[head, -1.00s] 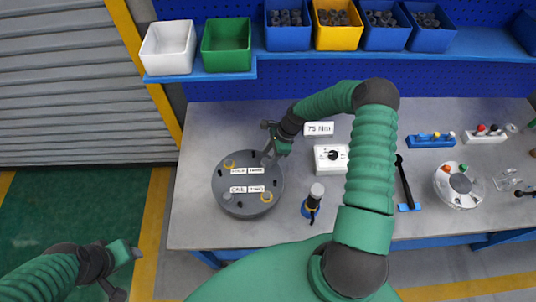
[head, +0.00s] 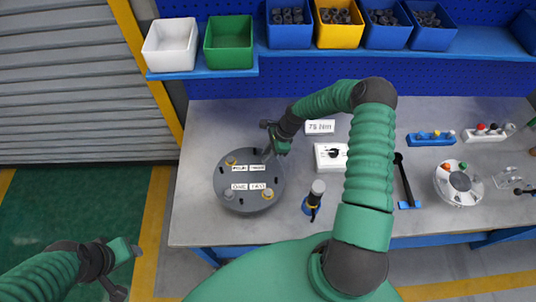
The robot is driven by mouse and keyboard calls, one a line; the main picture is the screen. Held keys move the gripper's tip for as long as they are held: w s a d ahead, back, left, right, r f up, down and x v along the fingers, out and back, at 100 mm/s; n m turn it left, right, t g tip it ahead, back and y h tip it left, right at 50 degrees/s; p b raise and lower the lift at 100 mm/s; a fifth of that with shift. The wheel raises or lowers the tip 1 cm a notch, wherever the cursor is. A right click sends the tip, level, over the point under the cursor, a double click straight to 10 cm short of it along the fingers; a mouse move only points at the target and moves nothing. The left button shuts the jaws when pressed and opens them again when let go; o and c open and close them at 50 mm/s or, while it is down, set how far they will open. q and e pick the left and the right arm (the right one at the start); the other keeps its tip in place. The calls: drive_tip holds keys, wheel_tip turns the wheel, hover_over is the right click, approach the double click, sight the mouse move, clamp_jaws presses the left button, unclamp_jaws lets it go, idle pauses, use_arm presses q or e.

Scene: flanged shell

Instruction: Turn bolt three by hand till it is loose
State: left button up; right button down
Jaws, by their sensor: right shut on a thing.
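The round dark grey flanged shell (head: 226,194) sits on the bench, with white labels reading FOUR, THREE, ONE and TWO. My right gripper (head: 268,152) is at the shell's upper right edge, beside the THREE label (head: 257,168). It is shut on bolt three, which the fingers hide. Bolt four (head: 231,162) and bolt two (head: 267,194) show yellowish rings, and bolt one (head: 229,195) is grey. My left gripper (head: 124,270) is low at the left, away from the bench, its fingers apart and empty.
A blue and black tool with a grey top (head: 314,197) stands right of the shell. A white box with a dark knob (head: 330,157) and a 75 Nm sign (head: 320,126) are behind. Bins (head: 228,45) line the back shelf. The bench left of the shell is clear.

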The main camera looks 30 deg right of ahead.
drive_tip(key=shift+d, duration=0.25)
